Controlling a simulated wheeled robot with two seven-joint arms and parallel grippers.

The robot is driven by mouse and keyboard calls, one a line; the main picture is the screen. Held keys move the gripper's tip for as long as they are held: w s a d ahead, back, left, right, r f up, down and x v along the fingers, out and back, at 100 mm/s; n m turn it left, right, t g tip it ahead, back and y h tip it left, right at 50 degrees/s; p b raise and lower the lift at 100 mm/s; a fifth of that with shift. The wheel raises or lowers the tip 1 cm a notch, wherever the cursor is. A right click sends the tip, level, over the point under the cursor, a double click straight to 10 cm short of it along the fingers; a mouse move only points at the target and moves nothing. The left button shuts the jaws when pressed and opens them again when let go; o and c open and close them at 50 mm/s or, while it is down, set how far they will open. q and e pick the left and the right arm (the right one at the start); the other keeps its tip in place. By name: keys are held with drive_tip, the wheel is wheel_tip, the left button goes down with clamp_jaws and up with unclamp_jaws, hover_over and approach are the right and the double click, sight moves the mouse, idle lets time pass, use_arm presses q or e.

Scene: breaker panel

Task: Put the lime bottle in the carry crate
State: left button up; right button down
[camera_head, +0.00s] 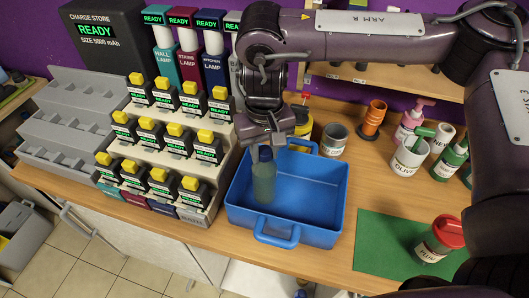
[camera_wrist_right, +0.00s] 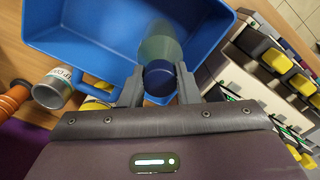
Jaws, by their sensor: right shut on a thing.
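A greenish see-through bottle (camera_head: 264,182) with a dark blue cap hangs upright or nearly so from my right gripper (camera_head: 268,143). Its label cannot be read, so I cannot confirm it is the lime one. The blue carry crate (camera_head: 325,215) stands on the wooden counter, and the bottle's lower part is within its outline. I cannot tell whether its base touches the crate floor. In the right wrist view the gripper (camera_wrist_right: 157,88) is shut around the bottle (camera_wrist_right: 160,48) near its cap, over the blue crate (camera_wrist_right: 85,40). My left gripper is not in view.
A tiered rack of yellow-topped packs (camera_head: 165,145) stands close left of the crate. A grey tin (camera_head: 334,139) is behind it. A green mat (camera_head: 385,245) with a red-lidded jar (camera_head: 437,240) lies right.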

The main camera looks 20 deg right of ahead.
drive_tip(key=shift+w+f, duration=0.1)
drive_tip(key=shift+f, duration=0.6)
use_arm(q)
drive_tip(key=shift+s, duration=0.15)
use_arm(e)
drive_tip(key=shift+f, duration=0.15)
drive_tip(key=c, duration=1.1)
unclamp_jaws()
use_arm(q)
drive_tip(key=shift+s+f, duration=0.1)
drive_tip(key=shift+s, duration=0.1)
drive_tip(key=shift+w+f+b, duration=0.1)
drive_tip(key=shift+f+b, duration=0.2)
drive_tip(key=shift+b, duration=0.05)
use_arm(e)
wheel_tip(320, 180, up, 12)
drive_tip(key=shift+r, duration=0.2)
